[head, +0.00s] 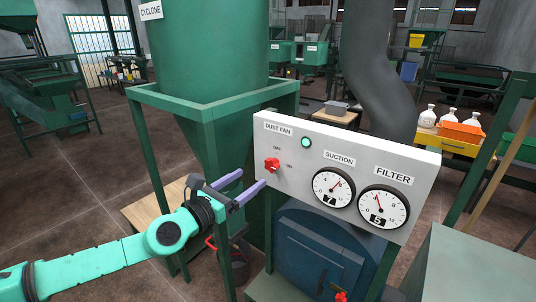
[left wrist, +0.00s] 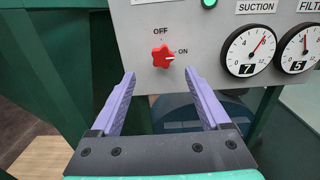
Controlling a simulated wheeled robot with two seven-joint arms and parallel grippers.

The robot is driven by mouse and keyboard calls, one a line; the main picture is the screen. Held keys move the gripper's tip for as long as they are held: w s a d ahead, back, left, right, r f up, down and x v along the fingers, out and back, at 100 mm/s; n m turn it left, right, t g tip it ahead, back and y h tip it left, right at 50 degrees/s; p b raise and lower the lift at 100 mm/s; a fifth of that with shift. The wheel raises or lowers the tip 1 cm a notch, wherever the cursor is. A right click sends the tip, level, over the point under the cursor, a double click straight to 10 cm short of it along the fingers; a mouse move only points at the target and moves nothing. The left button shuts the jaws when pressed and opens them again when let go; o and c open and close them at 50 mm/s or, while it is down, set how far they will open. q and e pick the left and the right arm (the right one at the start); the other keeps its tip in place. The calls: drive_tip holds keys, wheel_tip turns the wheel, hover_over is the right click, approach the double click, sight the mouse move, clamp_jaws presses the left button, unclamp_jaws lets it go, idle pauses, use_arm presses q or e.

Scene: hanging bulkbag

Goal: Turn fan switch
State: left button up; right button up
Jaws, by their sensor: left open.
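The fan switch is a red star-shaped knob (head: 272,165) on a light grey panel (head: 318,143) under the label DUST FAN. In the left wrist view the knob (left wrist: 163,56) has OFF above it and ON to its right, and its pale mark seems to point toward ON. My left gripper (head: 253,179) is open, its two purple fingers reaching toward the panel just short of the knob. In the left wrist view the gripper (left wrist: 160,75) is empty, with the knob ahead between the fingertips and slightly above. My right gripper is not in view.
A green lamp (head: 306,142) glows beside the DUST FAN label. Two round gauges, suction (head: 333,188) and filter (head: 382,208), sit right of the knob. A green cyclone frame (head: 205,103) stands left of the panel. A blue cabinet (head: 322,258) is below it.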

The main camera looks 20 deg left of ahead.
sight(270, 165)
use_arm(q)
drive_tip(key=p+x, duration=0.1)
drive_tip(key=x, duration=0.3)
drive_tip(key=p+x, duration=0.2)
drive_tip(key=x, duration=0.2)
drive_tip(key=shift+d+r, duration=0.2)
drive_tip(key=shift+w+d+f, duration=0.15)
drive_tip(key=shift+w, duration=0.25)
drive_tip(key=shift+s, duration=0.15)
drive_tip(key=shift+c, duration=0.3)
clamp_jaws()
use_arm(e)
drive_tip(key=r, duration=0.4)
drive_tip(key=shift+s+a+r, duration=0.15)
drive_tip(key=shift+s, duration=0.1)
